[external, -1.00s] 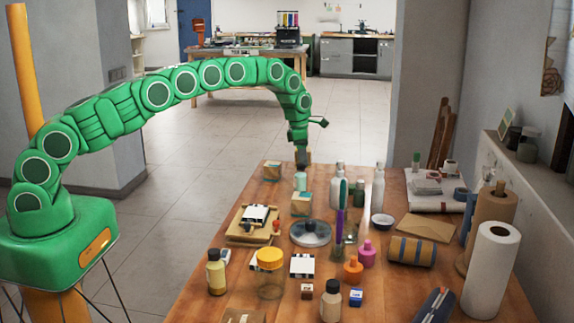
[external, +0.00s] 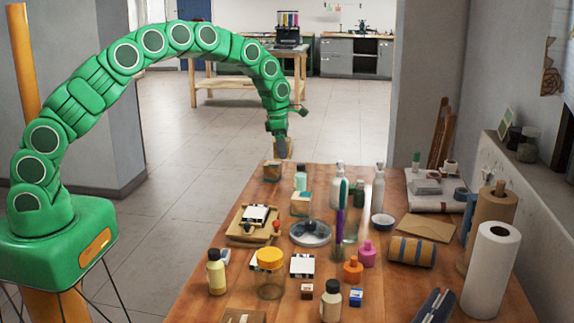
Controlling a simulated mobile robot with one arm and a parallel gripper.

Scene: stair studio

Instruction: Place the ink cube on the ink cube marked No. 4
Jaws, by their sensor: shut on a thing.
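My gripper (external: 282,148) is beyond the far left edge of the table in the picture, above the tabletop, shut on a small tan cube (external: 288,151). The fingers partly hide this cube. A tan cube with a darker top (external: 272,171) stands at the far left corner of the table, just below and left of my gripper. I cannot read a number on any cube, so I cannot tell which is No. 4.
A pale green bottle (external: 300,181) stands between the two standing cubes. White bottles (external: 378,188) stand further right. A wooden tray (external: 254,226), a round dish (external: 310,233) and several jars crowd the nearer table (external: 195,306).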

